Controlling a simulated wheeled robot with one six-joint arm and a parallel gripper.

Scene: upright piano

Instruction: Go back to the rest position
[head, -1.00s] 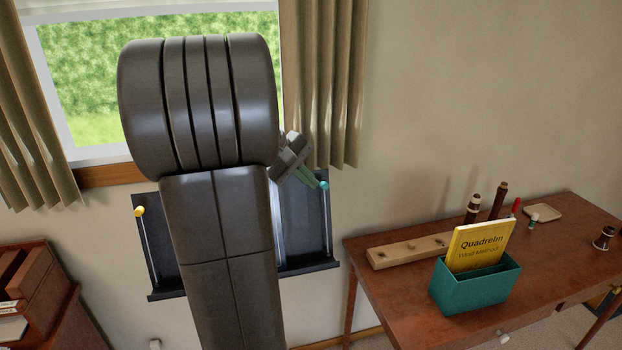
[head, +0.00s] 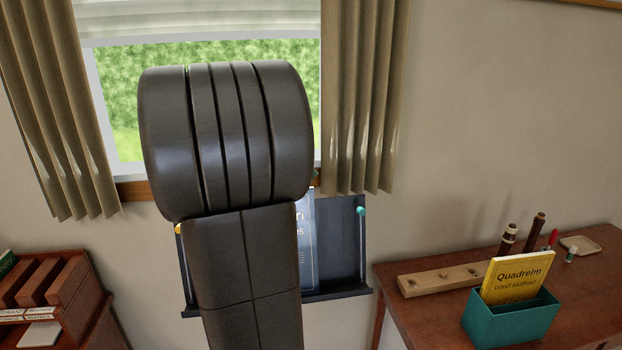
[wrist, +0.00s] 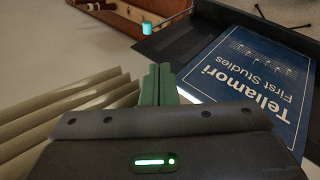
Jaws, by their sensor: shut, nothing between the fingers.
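My gripper (wrist: 158,86) shows in the wrist view with its green fingers shut together and empty. In the head view it is hidden behind my own dark arm. A dark music rack (head: 341,240) is on the wall below the window, partly covered by my arm. A blue book titled "Teliamori First Studies" (wrist: 250,85) rests in it; a strip of the book (head: 308,245) shows beside my arm. A teal knob (head: 361,211) is at the rack's right edge and also shows in the wrist view (wrist: 147,28). My fingers are apart from the book and knob.
Curtains (head: 357,95) hang beside the window; curtain folds (wrist: 70,105) lie close to the fingers in the wrist view. A wooden desk (head: 425,317) at right holds a teal box (head: 511,318) with a yellow book (head: 517,275). A wooden organizer (head: 50,285) stands at left.

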